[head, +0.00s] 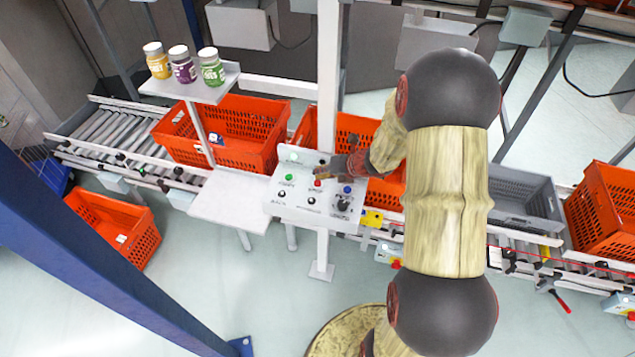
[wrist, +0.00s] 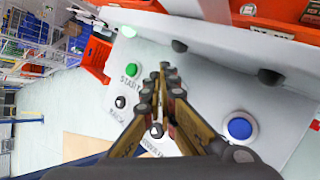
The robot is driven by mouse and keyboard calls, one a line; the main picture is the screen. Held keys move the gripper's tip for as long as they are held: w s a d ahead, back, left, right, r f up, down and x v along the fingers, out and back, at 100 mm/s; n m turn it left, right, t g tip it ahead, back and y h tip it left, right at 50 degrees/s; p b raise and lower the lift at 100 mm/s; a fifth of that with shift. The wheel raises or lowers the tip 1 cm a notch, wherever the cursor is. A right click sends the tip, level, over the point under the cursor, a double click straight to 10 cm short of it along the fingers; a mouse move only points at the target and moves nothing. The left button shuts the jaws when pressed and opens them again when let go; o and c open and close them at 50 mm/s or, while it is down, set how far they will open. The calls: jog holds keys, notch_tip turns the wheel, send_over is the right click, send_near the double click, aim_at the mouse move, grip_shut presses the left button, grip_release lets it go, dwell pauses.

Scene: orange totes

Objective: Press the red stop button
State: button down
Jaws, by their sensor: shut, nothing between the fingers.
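The red stop button (head: 318,183) sits on the sloped white control panel (head: 287,208), between a green button (head: 289,177) and a blue button (head: 347,190). My gripper (head: 321,172) is shut and empty, its tips close over the red button from the panel's back side. I cannot tell whether they touch it. In the wrist view, my gripper (wrist: 166,72) points at the panel between the green START button (wrist: 131,70) and the blue button (wrist: 240,128). The red button is hidden behind the fingers there.
Black knobs (wrist: 156,131) sit in the panel's lower row. Orange totes (head: 225,135) stand on the conveyor behind the panel. A shelf (head: 190,88) with three jars is at the back left. A white side table (head: 235,205) adjoins the panel's left.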

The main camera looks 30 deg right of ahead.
aim_at(320, 182)
jog(key=shift+f, duration=0.2)
jog(key=shift+f+b, duration=0.25)
jog(key=shift+b, duration=0.05)
jog(key=shift+f+b, duration=0.35)
jog(key=shift+f, duration=0.1)
dwell(1.0)
jog(key=shift+r, duration=0.1)
jog(key=shift+r+p, duration=0.8)
jog(key=shift+p, duration=0.05)
notch_tip(320, 182, up, 5)
jog(key=p, duration=0.4)
jog(key=shift+p, duration=0.35)
dwell(0.6)
